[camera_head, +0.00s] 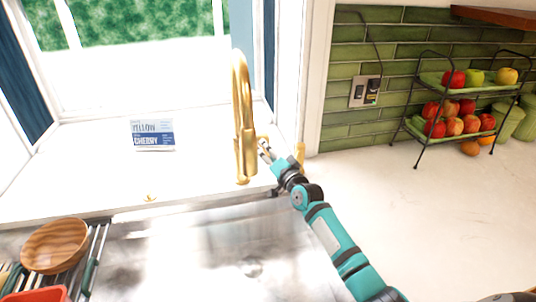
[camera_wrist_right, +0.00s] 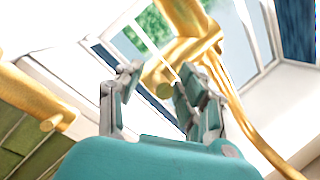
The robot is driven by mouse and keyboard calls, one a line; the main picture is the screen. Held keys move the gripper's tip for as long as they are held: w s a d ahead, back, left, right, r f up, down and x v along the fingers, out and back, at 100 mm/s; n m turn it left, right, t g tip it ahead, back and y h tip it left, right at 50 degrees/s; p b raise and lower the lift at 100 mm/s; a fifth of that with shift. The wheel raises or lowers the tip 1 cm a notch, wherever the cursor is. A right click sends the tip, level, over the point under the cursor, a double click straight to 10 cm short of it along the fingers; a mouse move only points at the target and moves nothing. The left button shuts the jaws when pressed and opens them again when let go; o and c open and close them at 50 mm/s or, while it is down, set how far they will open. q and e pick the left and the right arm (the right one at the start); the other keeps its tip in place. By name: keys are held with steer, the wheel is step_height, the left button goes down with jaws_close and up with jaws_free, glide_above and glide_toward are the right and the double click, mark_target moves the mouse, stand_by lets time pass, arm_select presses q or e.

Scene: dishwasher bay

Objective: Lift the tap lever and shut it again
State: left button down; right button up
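The gold tap (camera_head: 241,110) stands behind the sink with a tall arched spout. In the right wrist view its gold body (camera_wrist_right: 190,48) rises just beyond my fingers. A short gold stub with a round end (camera_wrist_right: 164,90), which looks like part of the lever, shows between the fingertips. My right gripper (camera_head: 264,147) is at the right side of the tap's base. In the wrist view its fingers (camera_wrist_right: 160,76) are apart, with no clear grip on anything. I cannot tell whether a finger touches the tap or how far the lever is raised. My left gripper is out of view.
A shorter gold fitting (camera_head: 299,154) stands right of my gripper. The steel sink (camera_head: 200,260) lies in front. A wooden bowl (camera_head: 54,246) sits on a rack at left. A blue-and-white box (camera_head: 153,134) stands on the sill. A fruit stand (camera_head: 428,110) is at right.

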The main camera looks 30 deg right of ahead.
steer(key=s, duration=1.2)
steer(key=shift+d+f, duration=0.2)
